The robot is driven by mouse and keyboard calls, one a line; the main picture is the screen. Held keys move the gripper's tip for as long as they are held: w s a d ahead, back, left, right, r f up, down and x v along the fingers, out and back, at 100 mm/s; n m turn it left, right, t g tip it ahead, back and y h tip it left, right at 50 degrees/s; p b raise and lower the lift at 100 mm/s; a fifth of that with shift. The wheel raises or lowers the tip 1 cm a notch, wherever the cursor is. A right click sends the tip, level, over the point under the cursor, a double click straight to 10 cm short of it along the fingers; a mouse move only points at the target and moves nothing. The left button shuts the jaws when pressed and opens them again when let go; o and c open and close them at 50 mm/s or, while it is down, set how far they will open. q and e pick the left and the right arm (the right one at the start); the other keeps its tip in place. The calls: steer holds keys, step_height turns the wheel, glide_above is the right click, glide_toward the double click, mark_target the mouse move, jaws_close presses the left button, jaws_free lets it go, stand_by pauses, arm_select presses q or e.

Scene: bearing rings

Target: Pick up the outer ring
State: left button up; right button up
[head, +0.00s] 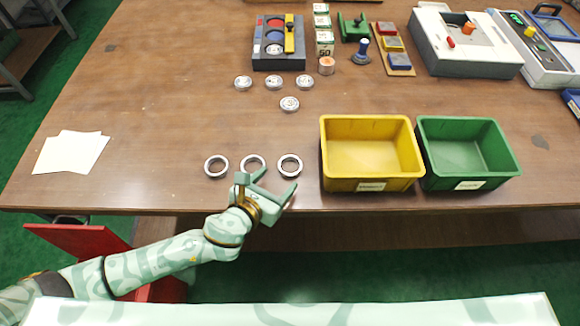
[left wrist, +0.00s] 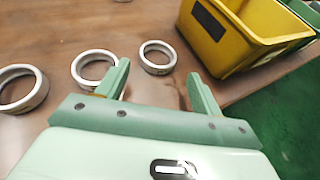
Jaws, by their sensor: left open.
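Three metal rings lie flat in a row near the table's front edge: a left ring (head: 206,169), a middle ring (head: 253,156) and a right ring (head: 299,167). I cannot tell by looks which is the outer ring. In the left wrist view they are the left ring (left wrist: 40,95), middle ring (left wrist: 77,68) and right ring (left wrist: 158,72). My left gripper (head: 277,180) is open and empty, just in front of the middle and right rings. In the left wrist view (left wrist: 158,70) the right ring shows between and beyond its fingertips. My right gripper is out of view.
A yellow bin (head: 370,185) and a green bin (head: 470,184) stand right of the rings. Several small silver discs (head: 289,104) lie farther back. A tray of coloured parts (head: 262,63) and devices stand at the back. White paper (head: 70,153) lies left; the table between is clear.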

mark_target(288, 168)
arm_select(q)
steer(key=shift+x, duration=0.75)
steer(key=b+x, duration=0.2)
steer(key=x, duration=0.3)
steer(key=shift+a, duration=0.1)
steer(key=c, duration=0.8)
